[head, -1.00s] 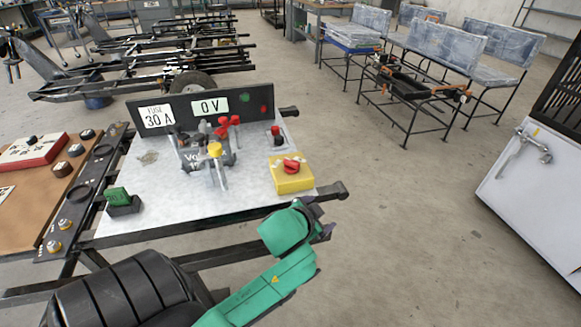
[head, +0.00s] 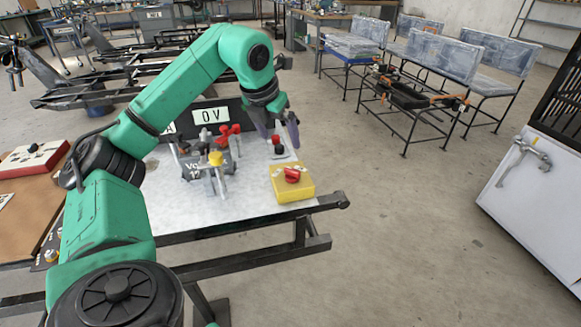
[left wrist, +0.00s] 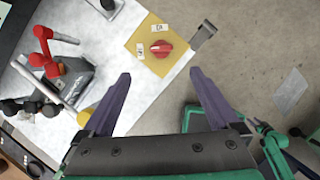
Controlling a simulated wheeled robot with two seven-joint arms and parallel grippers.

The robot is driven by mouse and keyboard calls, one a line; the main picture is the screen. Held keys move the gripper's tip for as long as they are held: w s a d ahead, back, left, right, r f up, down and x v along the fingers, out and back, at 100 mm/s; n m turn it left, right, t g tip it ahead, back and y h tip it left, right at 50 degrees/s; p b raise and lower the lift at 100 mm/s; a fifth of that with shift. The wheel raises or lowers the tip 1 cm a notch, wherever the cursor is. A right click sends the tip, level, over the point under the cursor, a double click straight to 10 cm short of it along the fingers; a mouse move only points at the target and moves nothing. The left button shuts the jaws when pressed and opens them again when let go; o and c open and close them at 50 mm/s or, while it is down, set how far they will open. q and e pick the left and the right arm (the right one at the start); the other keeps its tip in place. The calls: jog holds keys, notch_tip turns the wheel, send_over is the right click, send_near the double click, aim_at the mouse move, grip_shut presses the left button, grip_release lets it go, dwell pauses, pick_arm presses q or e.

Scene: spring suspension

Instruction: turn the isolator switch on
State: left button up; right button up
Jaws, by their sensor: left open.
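The isolator switch is a yellow box (head: 293,184) with a red rotary knob (head: 292,175) on top, at the right front corner of the white board. My left gripper (head: 281,133) is open and empty, above the board and behind the box in the head view. In the left wrist view the yellow box (left wrist: 158,45) and its red knob (left wrist: 161,49) lie ahead of and between the spread purple fingers (left wrist: 160,98), not touched by them. Two small white labels sit beside the knob; their text is hard to read. My right gripper is not in view.
A grey voltmeter unit (head: 203,170) with red and yellow clamps stands left of the box. A small red-topped post (head: 277,148) is close to the gripper. A dark panel reading 0 V (head: 212,114) stands behind. Open floor lies right of the board.

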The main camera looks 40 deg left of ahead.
aim_at(292, 169)
pick_arm(q)
jog(key=b+x, duration=0.2)
jog(key=x, duration=1.2)
jog(key=shift+d+f, duration=0.1)
jog(key=shift+f, duration=0.2)
jog(key=c, duration=1.4)
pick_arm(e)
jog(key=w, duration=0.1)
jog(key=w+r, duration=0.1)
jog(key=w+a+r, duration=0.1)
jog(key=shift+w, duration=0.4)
